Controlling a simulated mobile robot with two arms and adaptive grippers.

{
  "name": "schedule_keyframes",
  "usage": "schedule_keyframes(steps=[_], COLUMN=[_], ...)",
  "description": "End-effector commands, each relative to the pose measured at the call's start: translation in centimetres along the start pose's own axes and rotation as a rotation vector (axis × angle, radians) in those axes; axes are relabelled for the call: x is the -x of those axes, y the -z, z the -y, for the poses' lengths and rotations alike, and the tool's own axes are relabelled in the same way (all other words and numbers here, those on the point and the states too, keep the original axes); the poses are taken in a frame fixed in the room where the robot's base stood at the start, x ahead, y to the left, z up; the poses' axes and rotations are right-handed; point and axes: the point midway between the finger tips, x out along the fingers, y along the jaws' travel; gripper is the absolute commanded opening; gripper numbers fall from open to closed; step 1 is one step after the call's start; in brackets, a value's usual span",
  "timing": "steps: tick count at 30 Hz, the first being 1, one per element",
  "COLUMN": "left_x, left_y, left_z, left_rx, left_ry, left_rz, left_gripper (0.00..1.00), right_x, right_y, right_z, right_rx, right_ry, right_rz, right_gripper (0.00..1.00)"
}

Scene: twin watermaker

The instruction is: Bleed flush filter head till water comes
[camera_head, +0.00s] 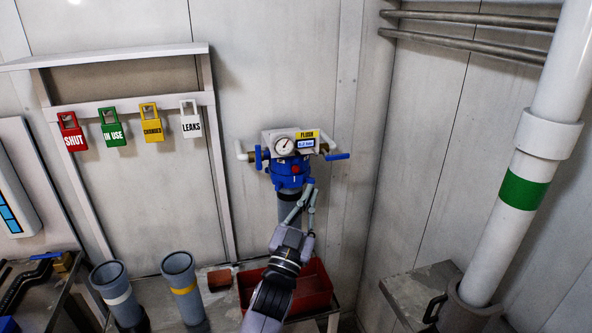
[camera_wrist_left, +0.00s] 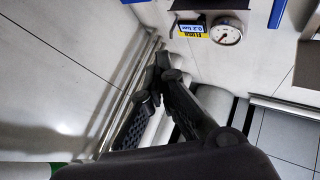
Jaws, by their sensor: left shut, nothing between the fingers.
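The flush filter head (camera_head: 288,172) is blue, mounted on the back wall above a dark cylindrical housing (camera_head: 290,207). It has a small red part (camera_head: 295,169) on its front, a round gauge (camera_head: 285,146), a yellow FLUSH label (camera_head: 307,135) and a small display that seems to read 0.2 bar. Blue handles stand at its left (camera_head: 258,158) and right (camera_head: 337,157). My left gripper (camera_head: 310,184) is shut and empty, its tips just below and right of the head; contact is unclear. The left wrist view shows the closed fingers (camera_wrist_left: 163,62) and gauge (camera_wrist_left: 226,33). No water is visible.
A red tray (camera_head: 312,291) lies below the filter. Two grey tubes (camera_head: 182,285) stand left of it. Four coloured tags, including SHUT (camera_head: 71,132) and LEAKS (camera_head: 190,120), hang on a rack. A white pipe with a green band (camera_head: 524,190) rises at right.

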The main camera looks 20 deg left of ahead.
Motion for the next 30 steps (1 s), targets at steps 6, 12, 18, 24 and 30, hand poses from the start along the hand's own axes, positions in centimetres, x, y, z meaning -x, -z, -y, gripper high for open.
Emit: schedule_keyframes(steps=[6,12,18,24,30], left_x=[-0.1,-0.2,-1.0,-2.9,-4.8], left_y=[0.5,0.5,-0.2,-1.7,-3.0], left_z=[0.2,0.2,0.7,2.2,3.5], left_rx=[-0.002,-0.002,-0.004,-0.005,-0.003], left_ry=[0.004,0.003,0.002,0.003,0.003], left_rz=[-0.012,-0.011,-0.012,-0.011,-0.011], left_gripper=[0.0,0.0,0.0,0.0,0.0], right_x=[0.0,0.0,-0.4,-1.3,-2.1], right_y=[0.0,-0.1,-0.1,-0.2,-0.3], right_z=[-0.2,-0.5,-0.6,-0.6,-0.6], right_rx=[0.0,0.001,0.0,0.0,0.0], right_ry=[-0.002,-0.006,-0.007,-0.008,-0.007], right_rz=[0.0,0.001,0.001,0.001,0.001], right_gripper=[0.4,0.4,0.4,0.4,0.4])
